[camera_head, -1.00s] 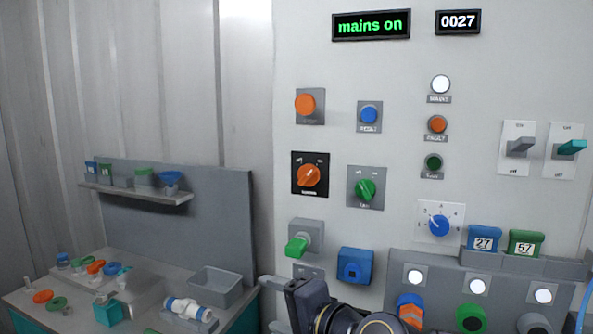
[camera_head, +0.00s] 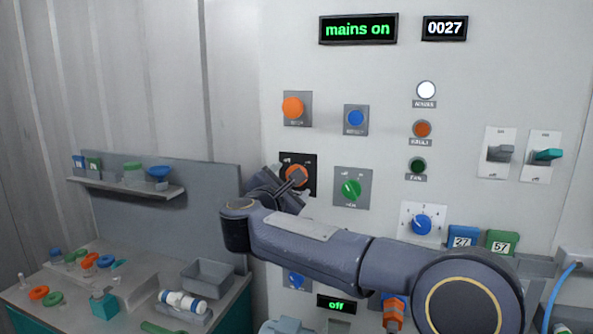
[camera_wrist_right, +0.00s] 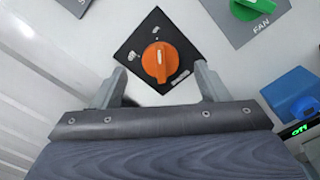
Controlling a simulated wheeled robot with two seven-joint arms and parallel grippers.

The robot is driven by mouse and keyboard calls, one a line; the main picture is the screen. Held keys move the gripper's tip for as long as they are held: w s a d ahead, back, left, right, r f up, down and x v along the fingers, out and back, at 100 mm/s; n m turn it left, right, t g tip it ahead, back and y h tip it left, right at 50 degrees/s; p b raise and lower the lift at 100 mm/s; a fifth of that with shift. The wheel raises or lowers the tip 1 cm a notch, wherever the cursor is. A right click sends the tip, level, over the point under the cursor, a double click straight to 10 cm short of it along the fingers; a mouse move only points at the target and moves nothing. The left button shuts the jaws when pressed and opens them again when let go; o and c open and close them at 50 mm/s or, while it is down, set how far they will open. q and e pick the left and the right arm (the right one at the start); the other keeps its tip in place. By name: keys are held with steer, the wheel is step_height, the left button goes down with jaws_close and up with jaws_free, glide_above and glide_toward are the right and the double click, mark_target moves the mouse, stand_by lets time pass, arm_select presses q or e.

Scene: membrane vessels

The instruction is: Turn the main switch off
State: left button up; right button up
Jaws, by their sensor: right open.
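The main switch (camera_head: 297,174) is an orange rotary knob on a black square plate on the wall panel. In the right wrist view the orange knob (camera_wrist_right: 158,62) sits centred ahead, its grip bar roughly upright in that picture. My right gripper (camera_wrist_right: 160,82) is open, with one finger on each side of the knob's lower part; I cannot tell whether it touches. In the head view my right gripper (camera_head: 282,186) partly covers the plate's lower left. The display above (camera_head: 359,29) reads "mains on" in green. My left gripper is not in view.
A green fan knob (camera_head: 350,189) is just right of the main switch. An orange button (camera_head: 293,108) and a blue button (camera_head: 355,119) are above. Two toggle switches (camera_head: 499,153) are at right. A workbench with a grey bin (camera_head: 208,278) stands at lower left.

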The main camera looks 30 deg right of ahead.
steer(key=p+x, duration=0.2)
steer(key=x, duration=0.3)
steer(key=shift+w+d, duration=0.15)
steer(key=c, duration=1)
